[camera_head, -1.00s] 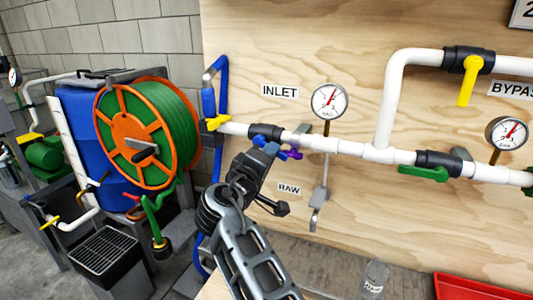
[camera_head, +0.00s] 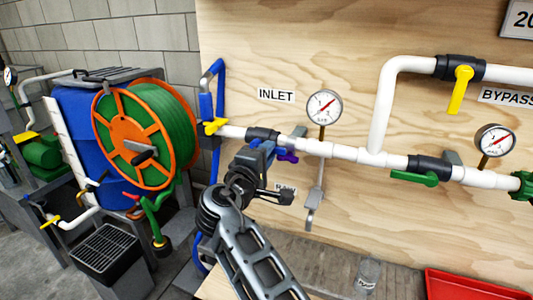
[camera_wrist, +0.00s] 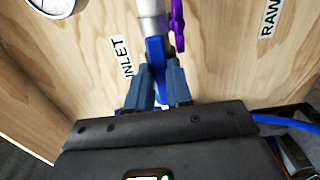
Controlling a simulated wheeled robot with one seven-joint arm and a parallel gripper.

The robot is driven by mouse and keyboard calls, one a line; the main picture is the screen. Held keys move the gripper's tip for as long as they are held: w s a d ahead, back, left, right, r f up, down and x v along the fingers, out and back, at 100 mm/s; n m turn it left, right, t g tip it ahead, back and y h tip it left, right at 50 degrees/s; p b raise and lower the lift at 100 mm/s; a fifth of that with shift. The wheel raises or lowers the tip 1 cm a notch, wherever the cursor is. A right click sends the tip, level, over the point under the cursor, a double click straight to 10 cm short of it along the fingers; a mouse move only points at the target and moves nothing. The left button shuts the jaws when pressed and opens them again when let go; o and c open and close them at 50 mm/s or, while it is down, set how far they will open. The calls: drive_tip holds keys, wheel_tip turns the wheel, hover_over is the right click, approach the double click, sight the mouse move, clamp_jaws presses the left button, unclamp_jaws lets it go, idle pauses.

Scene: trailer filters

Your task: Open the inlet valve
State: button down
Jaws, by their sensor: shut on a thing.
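My gripper (camera_wrist: 157,78) is shut on this handle, with one finger on each side. In the head view my gripper (camera_head: 267,148) is just below the valve and hides most of the handle. A purple handle (camera_head: 287,157) is close on the right, and it also shows in the wrist view (camera_wrist: 178,24), apart from my fingers.
A gauge (camera_head: 324,105) is mounted right of the valve. A yellow handle (camera_head: 214,126) is at the pipe's left end. A green-handled valve (camera_head: 430,168) and a yellow-handled bypass valve (camera_head: 460,75) are to the right. A hose reel (camera_head: 145,135) stands at the left.

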drive_tip(key=c, duration=1)
unclamp_jaws()
drive_tip(key=shift+b+v, duration=0.7)
drive_tip(key=shift+v, duration=3.25)
